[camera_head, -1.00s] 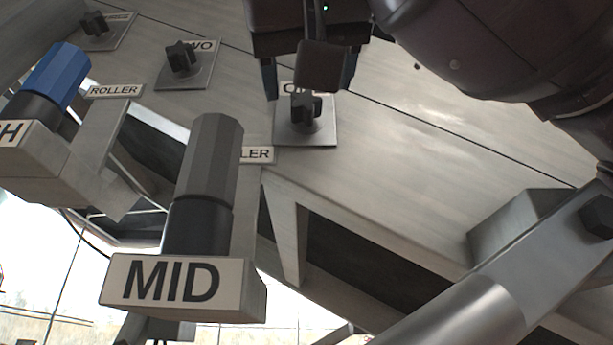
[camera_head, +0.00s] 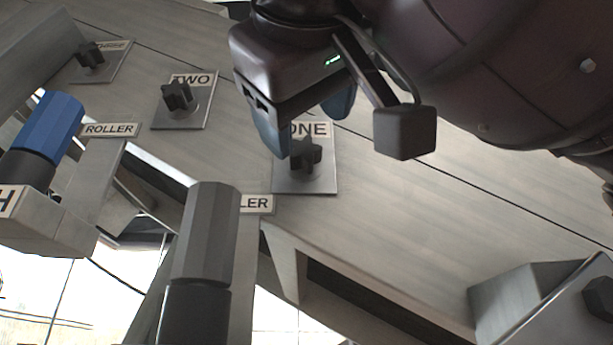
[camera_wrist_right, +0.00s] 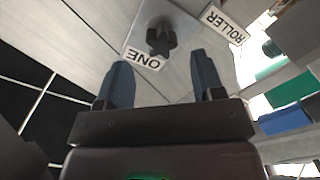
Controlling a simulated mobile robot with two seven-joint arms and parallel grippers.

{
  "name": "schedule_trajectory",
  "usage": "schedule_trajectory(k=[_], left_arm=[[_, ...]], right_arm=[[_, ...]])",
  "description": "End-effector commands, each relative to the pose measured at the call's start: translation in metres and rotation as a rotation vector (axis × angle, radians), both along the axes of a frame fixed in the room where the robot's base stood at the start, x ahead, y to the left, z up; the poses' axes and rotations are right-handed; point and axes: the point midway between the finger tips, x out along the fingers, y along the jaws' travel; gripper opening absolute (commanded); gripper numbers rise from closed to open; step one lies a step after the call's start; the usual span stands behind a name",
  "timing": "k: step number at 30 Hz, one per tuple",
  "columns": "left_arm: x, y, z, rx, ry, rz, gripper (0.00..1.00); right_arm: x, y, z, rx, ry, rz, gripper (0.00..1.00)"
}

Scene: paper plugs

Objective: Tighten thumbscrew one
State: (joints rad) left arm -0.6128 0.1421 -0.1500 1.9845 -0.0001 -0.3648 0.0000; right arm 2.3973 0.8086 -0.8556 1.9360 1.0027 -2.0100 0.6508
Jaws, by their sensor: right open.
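Thumbscrew one, a dark knob (camera_head: 305,157), stands on a square metal plate (camera_head: 322,183) with a ONE label (camera_head: 312,129) behind it. My right gripper (camera_head: 312,118) is open and empty just above and behind the knob, over the label; its near finger partly covers the label. In the right wrist view, the knob (camera_wrist_right: 160,38) lies beyond the open fingertips (camera_wrist_right: 160,66), roughly between them and apart from both. The ONE label (camera_wrist_right: 144,59) shows between the fingers there. My left gripper is out of view.
Thumbscrew two (camera_head: 176,96) and another dark knob (camera_head: 90,56) sit further left on the sloped metal panel. A grey handle (camera_head: 206,235) and a blue handle (camera_head: 50,125) stand in front. A ROLLER label (camera_head: 110,130) is near the blue one. The panel right of thumbscrew one is bare.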

Motion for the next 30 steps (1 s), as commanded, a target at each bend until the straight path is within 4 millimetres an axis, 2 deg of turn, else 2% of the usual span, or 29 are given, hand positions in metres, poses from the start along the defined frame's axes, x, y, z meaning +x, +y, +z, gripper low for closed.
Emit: schedule_trajectory(k=[1,3,12,17,30], left_arm=[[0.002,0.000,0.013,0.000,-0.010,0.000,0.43],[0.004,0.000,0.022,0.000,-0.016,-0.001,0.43],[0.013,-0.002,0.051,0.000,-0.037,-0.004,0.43],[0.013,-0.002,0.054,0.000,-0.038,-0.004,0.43],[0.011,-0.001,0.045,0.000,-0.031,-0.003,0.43]], right_arm=[[-0.002,0.000,0.005,-0.061,-0.002,-0.001,0.62],[0.000,0.000,0.004,-0.152,0.000,-0.002,0.62],[0.001,0.000,0.001,-0.509,0.001,-0.002,0.62],[0.001,0.000,-0.001,-0.587,0.003,-0.002,0.62],[0.001,0.000,-0.002,-0.585,0.002,-0.002,0.62]])
